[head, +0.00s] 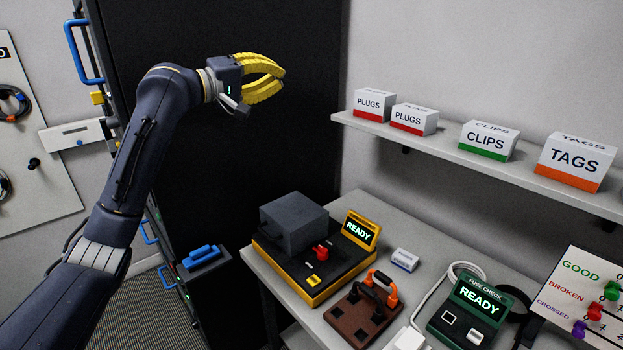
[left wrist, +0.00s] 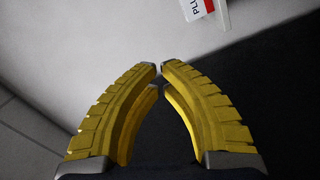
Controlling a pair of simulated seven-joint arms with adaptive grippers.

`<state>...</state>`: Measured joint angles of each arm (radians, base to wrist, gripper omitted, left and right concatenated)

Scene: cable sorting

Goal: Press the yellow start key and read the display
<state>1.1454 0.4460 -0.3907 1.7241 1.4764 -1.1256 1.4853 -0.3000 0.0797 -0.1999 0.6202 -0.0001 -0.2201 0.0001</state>
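The yellow tester (head: 300,290) stands on the table with a dark block (head: 294,222) on its back left part. Its tilted display (head: 360,230) reads READY in pale letters. A small yellow key (head: 310,281) lies on its dark top near the front, and a red part (head: 320,253) sits behind it. My left gripper (head: 283,75) is high above and to the left of the tester, well apart from it. In the left wrist view its yellow fingertips (left wrist: 159,68) come together with nothing held between them. My right gripper is not in view.
A shelf (head: 480,160) on the right wall holds boxes marked PLUGS, CLIPS and TAGS. A green fuse checker (head: 466,312), also reading READY, and a brown block with orange-and-black clamps (head: 350,322) stand near the tester. A dark cabinet (head: 280,140) stands behind my left arm.

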